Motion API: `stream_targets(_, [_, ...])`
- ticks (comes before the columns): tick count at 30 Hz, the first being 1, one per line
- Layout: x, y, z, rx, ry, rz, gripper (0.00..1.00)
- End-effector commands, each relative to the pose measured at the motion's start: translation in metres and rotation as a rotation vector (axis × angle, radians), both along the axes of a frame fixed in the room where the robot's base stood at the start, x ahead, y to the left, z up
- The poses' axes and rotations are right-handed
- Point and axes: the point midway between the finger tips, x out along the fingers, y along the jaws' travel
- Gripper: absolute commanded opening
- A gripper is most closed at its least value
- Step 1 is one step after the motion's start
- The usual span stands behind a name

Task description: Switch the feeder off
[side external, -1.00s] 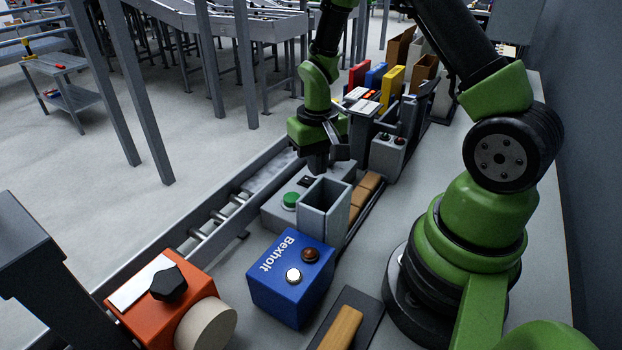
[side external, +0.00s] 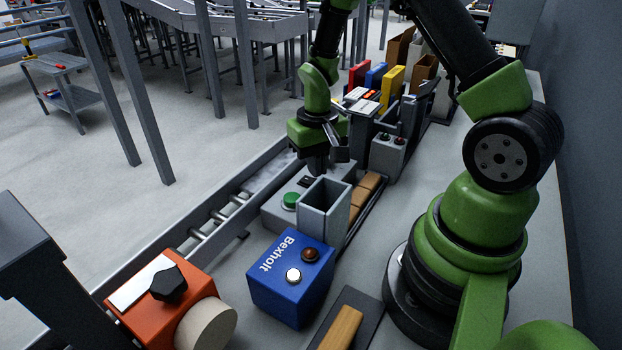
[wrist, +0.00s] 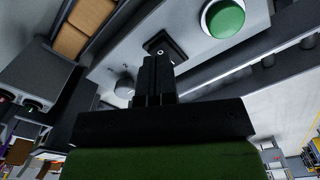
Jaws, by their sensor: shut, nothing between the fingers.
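The feeder is a grey box (side external: 275,212) beside the roller conveyor, with a green button (side external: 290,201) and a small black rocker switch (side external: 305,181) on top. In the wrist view the green button (wrist: 224,18) is at the upper right and the black switch (wrist: 168,46) is just beyond my fingertips. My gripper (side external: 318,170) is shut and empty, pointing down over the feeder's top at the switch. The fingers (wrist: 157,60) overlap part of the switch in the wrist view. I cannot tell if they touch it, nor which way the rocker is tipped.
An open grey chute (side external: 325,206) stands close to the switch on the near side. A blue Bexholt box (side external: 290,278) with two buttons and an orange unit (side external: 165,310) with a black knob are nearer. Brown blocks (side external: 366,190) lie on the right.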

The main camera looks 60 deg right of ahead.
Motion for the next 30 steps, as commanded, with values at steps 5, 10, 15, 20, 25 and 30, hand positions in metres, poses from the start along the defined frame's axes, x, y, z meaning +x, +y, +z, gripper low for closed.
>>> stream_targets(5, [0.000, 0.000, -0.003, 0.001, 0.001, -0.001, 0.00])
stream_targets(10, [0.000, 0.000, -0.006, 0.001, 0.002, -0.001, 0.00])
stream_targets(15, [0.000, 0.000, -0.008, 0.000, 0.001, 0.000, 0.00])
stream_targets(20, [0.000, 0.000, -0.010, 0.000, 0.001, 0.000, 0.00])
stream_targets(25, [0.000, 0.000, -0.013, 0.001, 0.002, -0.001, 0.00])
stream_targets(30, [0.000, 0.000, -0.016, 0.000, 0.001, 0.000, 0.00])
